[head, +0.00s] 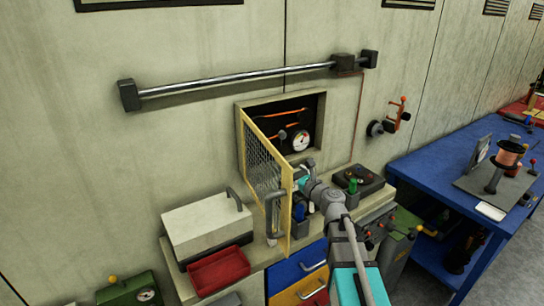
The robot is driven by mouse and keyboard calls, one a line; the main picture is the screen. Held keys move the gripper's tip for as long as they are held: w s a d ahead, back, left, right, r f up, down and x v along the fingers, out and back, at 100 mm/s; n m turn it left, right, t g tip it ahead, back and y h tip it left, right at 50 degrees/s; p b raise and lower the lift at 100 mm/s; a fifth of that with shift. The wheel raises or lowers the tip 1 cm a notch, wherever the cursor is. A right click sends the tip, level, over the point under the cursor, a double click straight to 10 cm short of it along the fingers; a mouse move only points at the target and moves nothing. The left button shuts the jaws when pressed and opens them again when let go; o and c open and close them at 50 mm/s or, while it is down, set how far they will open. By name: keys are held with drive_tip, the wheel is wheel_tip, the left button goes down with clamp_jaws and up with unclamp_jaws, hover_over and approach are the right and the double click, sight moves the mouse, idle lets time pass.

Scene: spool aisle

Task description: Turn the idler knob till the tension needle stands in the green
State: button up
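A recess in the wall (320,103) stands behind an open yellow-framed mesh door (262,160), which swings out toward me. Inside it are a round white gauge (301,142), a small dark knob-like part (282,134) and orange wire. I cannot be sure that this part is the idler knob. The gauge is too small to read its needle or any green band. My gripper (303,178) is at the door's free edge, in front of and below the recess. Its fingers are small and partly hidden, so I cannot tell whether it is open or touches the door.
A metal rail (235,80) runs along the wall above the recess. A white case (207,222) and red tray (218,270) sit on the counter at left. A dark unit (358,181) sits right of my arm. A blue bench (440,165) with a copper spool (508,155) stands at right.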

drive_tip(key=x, duration=1.4)
drive_tip(key=shift+s+a, duration=0.15)
drive_tip(key=c, duration=1.1)
drive_tip(key=shift+d, duration=0.4)
drive_tip(key=shift+c, duration=0.2)
drive_tip(key=shift+a, duration=0.35)
drive_tip(key=shift+n, duration=0.3)
